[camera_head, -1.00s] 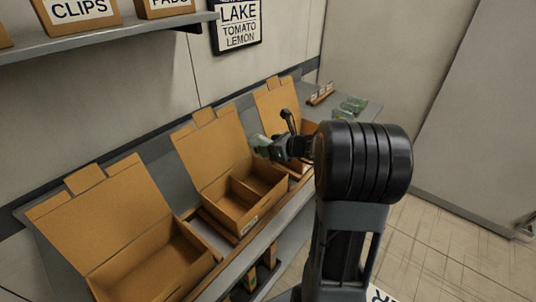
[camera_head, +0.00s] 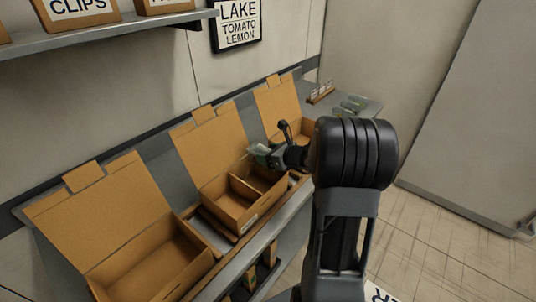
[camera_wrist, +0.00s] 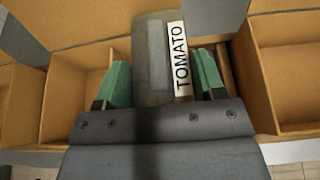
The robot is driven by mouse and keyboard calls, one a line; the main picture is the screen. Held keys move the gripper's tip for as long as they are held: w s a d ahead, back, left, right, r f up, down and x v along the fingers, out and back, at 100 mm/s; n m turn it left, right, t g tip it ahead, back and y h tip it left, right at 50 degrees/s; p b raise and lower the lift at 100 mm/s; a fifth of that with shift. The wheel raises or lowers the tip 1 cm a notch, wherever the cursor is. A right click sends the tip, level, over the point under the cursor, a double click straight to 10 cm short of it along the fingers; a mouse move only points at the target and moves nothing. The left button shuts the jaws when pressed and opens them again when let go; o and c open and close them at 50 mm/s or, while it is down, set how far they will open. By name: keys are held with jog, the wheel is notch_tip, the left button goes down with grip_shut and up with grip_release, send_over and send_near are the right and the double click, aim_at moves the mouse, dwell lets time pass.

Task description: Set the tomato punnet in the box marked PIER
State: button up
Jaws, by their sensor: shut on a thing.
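My gripper (camera_wrist: 165,88) is shut on the tomato punnet (camera_wrist: 152,60), a grey translucent tub with a white TOMATO label, held between green finger pads. In the wrist view the punnet is between two open cardboard boxes. In the head view my gripper (camera_head: 264,154) is by the upper right of the middle box (camera_head: 235,217), with the punnet mostly hidden. The left box (camera_head: 150,270) and the far right box (camera_head: 300,132) also stand open on the bench. The middle box has a divider and a small front label too small to read. I cannot tell which box is marked PIER.
A wall sign (camera_head: 238,25) reads LAKE, TOMATO, LEMON. A shelf (camera_head: 110,37) with small labelled boxes overhangs the bench at upper left. Greenish packs (camera_head: 352,104) lie at the far bench end. Raised lids stand behind the boxes.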

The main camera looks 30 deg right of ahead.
jog(key=shift+f, duration=0.15)
jog(key=o, duration=0.9)
